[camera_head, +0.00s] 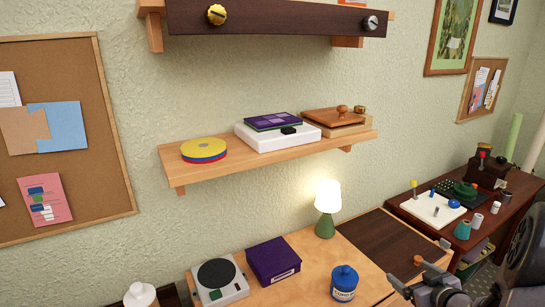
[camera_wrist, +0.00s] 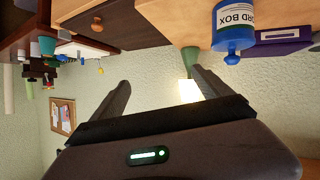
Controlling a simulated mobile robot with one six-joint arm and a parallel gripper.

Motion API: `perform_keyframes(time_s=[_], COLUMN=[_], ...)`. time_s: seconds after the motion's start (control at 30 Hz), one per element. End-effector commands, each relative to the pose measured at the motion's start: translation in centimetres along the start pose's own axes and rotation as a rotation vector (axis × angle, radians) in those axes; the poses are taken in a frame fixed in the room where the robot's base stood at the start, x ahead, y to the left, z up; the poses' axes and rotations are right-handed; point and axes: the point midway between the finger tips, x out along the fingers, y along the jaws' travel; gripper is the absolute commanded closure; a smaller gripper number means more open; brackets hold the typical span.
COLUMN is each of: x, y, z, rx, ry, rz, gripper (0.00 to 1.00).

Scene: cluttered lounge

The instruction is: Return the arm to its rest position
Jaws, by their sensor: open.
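My gripper (camera_wrist: 160,77) is open in the wrist view, its two dark fingers spread apart with nothing between them. The wrist picture is upside down. In the head view the end of my arm (camera_head: 432,287) shows at the lower right, in front of the wooden cabinet's right end, close to the dark panel (camera_head: 385,243). The rest of my arm is out of view.
A blue jar (camera_head: 344,284), purple box (camera_head: 273,262), lit lamp (camera_head: 327,208) and turntable-like device (camera_head: 218,280) stand on the cabinet. A cluttered desk (camera_head: 470,242) and dark chair (camera_head: 525,260) are at right. A loaded shelf (camera_head: 220,166) is above.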

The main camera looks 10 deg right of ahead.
Motion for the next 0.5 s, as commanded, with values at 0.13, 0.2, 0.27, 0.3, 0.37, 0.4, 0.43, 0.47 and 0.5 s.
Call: perform_keyframes(time_s=[0.13, 0.2, 0.27, 0.3, 0.37, 0.4, 0.43, 0.47, 0.5], x=[-2.4, -5.7, -9.7, -12.5, -16.6, -19.0, -20.8, -22.4, -24.4], y=[-1.5, -4.4, -8.5, -11.8, -16.6, -19.7, -21.8, -23.8, -26.2], z=[-8.5, -12.3, -14.5, -15.1, -15.1, -14.7, -14.3, -13.9, -13.4], rx=[0.033, 0.105, 0.202, 0.272, 0.372, 0.427, 0.464, 0.496, 0.530], ry=[-0.124, -0.193, -0.258, -0.302, -0.370, -0.412, -0.443, -0.474, -0.510], rz=[0.154, 0.217, 0.235, 0.220, 0.170, 0.122, 0.084, 0.043, -0.009], gripper=[0.11, 0.11, 0.11, 0.11, 0.11, 0.11, 0.11, 0.11, 0.11])
